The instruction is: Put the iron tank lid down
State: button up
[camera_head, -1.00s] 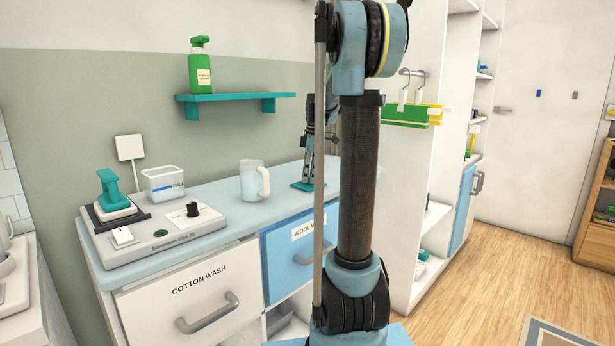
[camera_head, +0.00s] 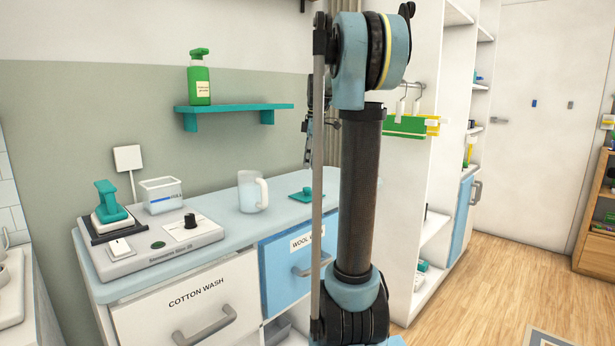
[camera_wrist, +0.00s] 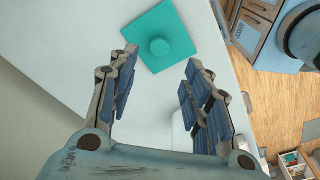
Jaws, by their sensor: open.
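In the head view my gripper (camera_head: 309,158) is above the lid, partly hidden behind my arm. The teal iron (camera_head: 110,204) stands upright on its base at the counter's left.
A clear jug (camera_head: 252,192) stands left of the lid. A white tub (camera_head: 161,195) and a control panel (camera_head: 165,245) are farther left. A teal shelf (camera_head: 235,107) with a green bottle (camera_head: 199,78) hangs above. A tall white cabinet is at the right.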

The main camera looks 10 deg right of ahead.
jog(key=shift+d+r, duration=0.15)
jog(key=shift+r, duration=1.2)
jog(key=s+a+f+m+t, duration=0.1)
jog(key=s+f+m, duration=0.4)
jog(key=s, duration=0.5)
jog(key=s+a+f+m, duration=0.1)
jog(key=s+f+m, duration=0.2)
jog(key=s+f, duration=0.5)
jog(key=s+f+m+t+h, duration=0.1)
jog(key=s+f+m, duration=0.7)
jog(key=s+f, duration=0.8)
jog(key=shift+s, duration=0.35)
